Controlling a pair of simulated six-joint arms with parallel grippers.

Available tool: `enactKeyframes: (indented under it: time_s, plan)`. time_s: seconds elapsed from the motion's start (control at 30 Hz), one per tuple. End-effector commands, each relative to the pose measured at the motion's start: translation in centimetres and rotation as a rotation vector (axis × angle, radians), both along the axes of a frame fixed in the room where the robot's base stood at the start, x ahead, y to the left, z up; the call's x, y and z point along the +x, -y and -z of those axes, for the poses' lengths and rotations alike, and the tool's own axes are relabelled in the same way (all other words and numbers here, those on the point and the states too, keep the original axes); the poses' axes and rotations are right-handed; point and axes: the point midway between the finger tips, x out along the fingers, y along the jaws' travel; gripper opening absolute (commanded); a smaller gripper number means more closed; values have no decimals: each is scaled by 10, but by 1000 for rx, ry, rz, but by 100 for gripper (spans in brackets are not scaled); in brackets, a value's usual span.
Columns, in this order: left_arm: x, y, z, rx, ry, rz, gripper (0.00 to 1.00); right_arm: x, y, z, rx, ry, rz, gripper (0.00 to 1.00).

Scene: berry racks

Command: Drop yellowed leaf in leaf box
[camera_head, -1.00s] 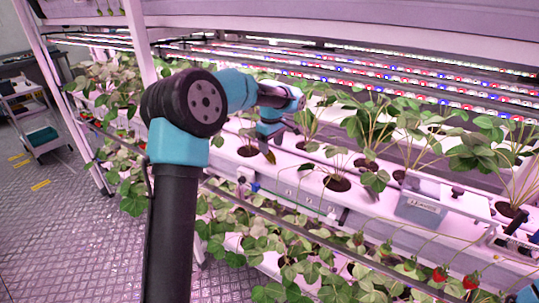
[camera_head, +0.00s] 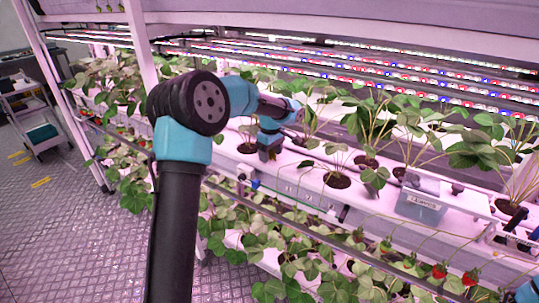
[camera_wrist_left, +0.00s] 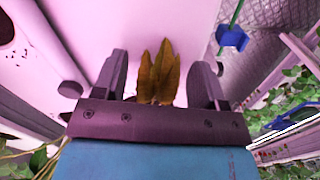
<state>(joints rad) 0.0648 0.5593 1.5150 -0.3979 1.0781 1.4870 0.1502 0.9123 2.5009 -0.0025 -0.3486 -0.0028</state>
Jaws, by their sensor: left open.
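The yellowed leaf (camera_wrist_left: 158,75), brownish-yellow with several pointed lobes, shows in the left wrist view between the fingers of my left gripper (camera_wrist_left: 160,85). The fingers stand apart, with a gap on both sides of the leaf. In the head view my left gripper (camera_head: 268,153) points down just over the white planting channel, beside a planting hole. The leaf cannot be made out there. A clear bluish box with a label, likely the leaf box (camera_head: 420,208), sits on the channel further right, well away from this gripper. My right gripper cannot be made out.
Strawberry plants stand in holes along the white channel (camera_head: 312,178), some between my left gripper and the box. A rail and lower plants (camera_head: 300,235) run in front. A grey cart (camera_head: 38,125) stands far left on the floor.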

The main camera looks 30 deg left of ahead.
Motion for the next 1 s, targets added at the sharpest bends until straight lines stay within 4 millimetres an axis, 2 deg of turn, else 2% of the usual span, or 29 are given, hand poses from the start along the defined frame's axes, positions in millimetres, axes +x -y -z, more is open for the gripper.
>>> enactKeyframes:
  time_s: [0.27,0.8,0.9,1.0]
  plan:
    - [0,0,0,0,0,0,65,0,0,0,0,0,0,78]
    - [0,0,0,0,0,0,15,0,0,0,0,0,0,78]
    - [0,0,0,0,0,0,9,0,0,0,0,0,0,78]
    - [0,0,0,0,0,0,9,0,0,0,0,0,0,78]
